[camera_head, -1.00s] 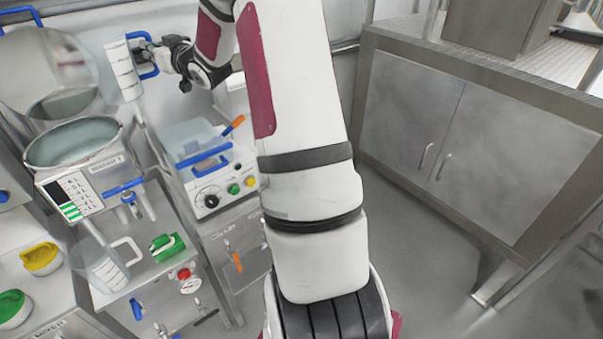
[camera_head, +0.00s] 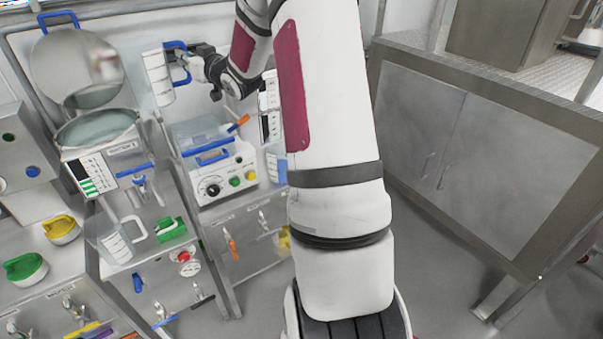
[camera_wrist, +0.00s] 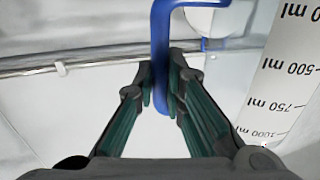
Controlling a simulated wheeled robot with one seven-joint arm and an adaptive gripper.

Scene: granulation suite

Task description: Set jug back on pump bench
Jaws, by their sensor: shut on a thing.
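The jug (camera_head: 158,78) is white with graduation marks and a blue handle (camera_head: 181,72). It is held up in the air, slightly tilted, above and left of the white pump unit (camera_head: 212,172) in the head view. My gripper (camera_head: 190,66) is shut on the blue handle. In the wrist view the fingers (camera_wrist: 162,88) close around the handle (camera_wrist: 160,40), and the jug's marked wall (camera_wrist: 280,75) shows at right. The bench (camera_head: 262,228) under the pump unit is steel; my arm hides its right part.
A round steel vessel (camera_head: 98,130) with a raised lid (camera_head: 78,68) stands at left. A clear jug (camera_head: 117,238) and a green object (camera_head: 171,228) sit on the bench below it. A steel cabinet (camera_head: 450,160) stands at right, with open floor before it.

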